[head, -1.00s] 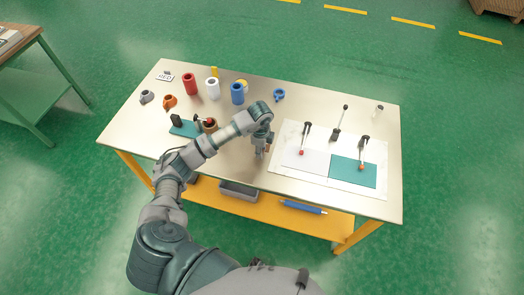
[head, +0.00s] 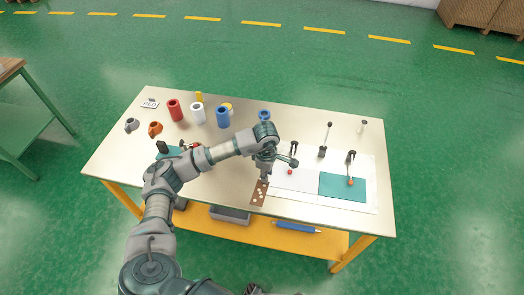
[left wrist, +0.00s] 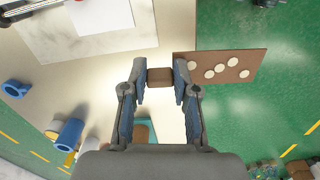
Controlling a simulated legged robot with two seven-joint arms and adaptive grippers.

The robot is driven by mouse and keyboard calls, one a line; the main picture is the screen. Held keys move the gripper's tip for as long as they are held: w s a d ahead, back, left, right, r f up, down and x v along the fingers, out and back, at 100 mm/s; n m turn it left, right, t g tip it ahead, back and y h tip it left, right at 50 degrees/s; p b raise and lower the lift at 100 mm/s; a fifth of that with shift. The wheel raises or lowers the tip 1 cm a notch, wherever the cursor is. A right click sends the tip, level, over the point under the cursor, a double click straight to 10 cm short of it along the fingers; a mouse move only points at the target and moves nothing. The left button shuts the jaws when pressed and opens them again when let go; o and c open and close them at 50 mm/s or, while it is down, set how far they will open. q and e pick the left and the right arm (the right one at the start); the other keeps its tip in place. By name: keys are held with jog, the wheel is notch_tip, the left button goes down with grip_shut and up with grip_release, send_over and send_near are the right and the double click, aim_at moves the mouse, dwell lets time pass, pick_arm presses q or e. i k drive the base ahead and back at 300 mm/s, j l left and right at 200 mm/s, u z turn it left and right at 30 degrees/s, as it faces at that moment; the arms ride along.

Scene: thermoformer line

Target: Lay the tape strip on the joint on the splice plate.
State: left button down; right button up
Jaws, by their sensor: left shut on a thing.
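My left gripper (head: 264,178) points down near the table's front edge, left of the splice plate (head: 370,208). It is shut on a small brown block (left wrist: 160,77), seen between the fingertips in the left wrist view. A brown strip with several pale round spots (head: 259,195) extends from there; it also shows in the left wrist view (left wrist: 240,65), partly against the green floor. I take it for the tape strip. On the plate, a white sheet (head: 300,181) and a teal sheet (head: 343,187) meet at the joint (head: 319,184).
Red (head: 174,110), white (head: 197,112) and blue (head: 222,117) cylinders stand at the back left.

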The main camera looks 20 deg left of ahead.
aim_at(320, 181)
jog(key=i+l+u, duration=0.3)
jog(key=l, duration=0.35)
jog(key=i+l+u, duration=0.1)
jog(key=l, duration=0.25)
jog(key=i+l+u, duration=0.3)
jog(key=l, duration=0.45)
jog(key=i+l+u, duration=0.15)
jog(key=l, duration=0.25)
jog(key=i+l+u, duration=0.15)
jog(key=l, duration=0.2)
